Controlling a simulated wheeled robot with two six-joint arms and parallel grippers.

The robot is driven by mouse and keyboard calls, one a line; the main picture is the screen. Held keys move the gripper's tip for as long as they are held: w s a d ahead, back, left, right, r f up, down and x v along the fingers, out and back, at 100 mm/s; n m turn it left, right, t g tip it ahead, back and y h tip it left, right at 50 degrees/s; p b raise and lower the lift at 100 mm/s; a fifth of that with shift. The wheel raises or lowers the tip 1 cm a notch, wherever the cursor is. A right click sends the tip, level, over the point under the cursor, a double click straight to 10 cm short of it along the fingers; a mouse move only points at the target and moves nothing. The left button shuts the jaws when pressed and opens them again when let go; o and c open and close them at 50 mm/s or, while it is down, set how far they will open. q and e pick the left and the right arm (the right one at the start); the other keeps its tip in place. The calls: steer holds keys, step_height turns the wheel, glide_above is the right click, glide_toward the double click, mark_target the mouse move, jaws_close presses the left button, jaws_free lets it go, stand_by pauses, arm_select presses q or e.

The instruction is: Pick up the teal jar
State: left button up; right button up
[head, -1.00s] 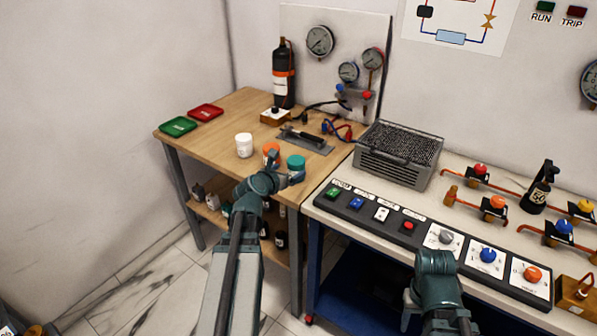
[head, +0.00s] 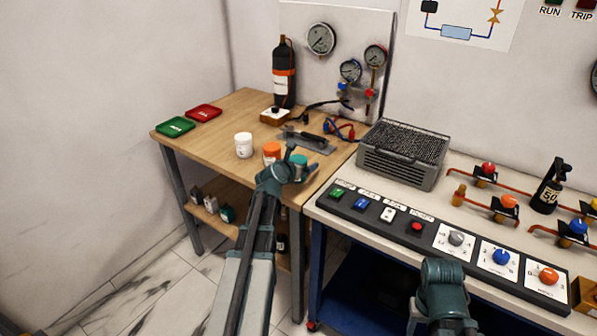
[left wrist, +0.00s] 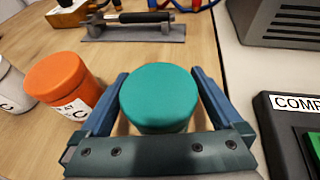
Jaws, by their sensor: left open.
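The teal jar (left wrist: 159,97) stands on the wooden table and shows its round teal lid in the left wrist view. In the head view it is partly hidden behind my gripper (head: 300,162). My left gripper (left wrist: 163,82) is open, with one blue finger on each side of the jar. I cannot tell whether the fingers touch it. My right arm (head: 442,285) shows at the bottom right of the head view, but its fingertips are not visible.
An orange-lidded jar (left wrist: 62,82) stands close to the left of the gripper, with a white jar (head: 243,146) beyond it. A grey plate with a black-handled tool (left wrist: 138,22) lies behind. The control panel (head: 400,220) and a grey metal box (head: 402,155) are to the right.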

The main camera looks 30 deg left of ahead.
arm_select(q)
steer(key=shift+s, duration=0.1)
steer(key=shift+c, duration=0.2)
steer(key=c, duration=1.5)
steer(key=shift+r, duration=0.15)
step_height(320, 180, up, 10)
steer(key=p, duration=1)
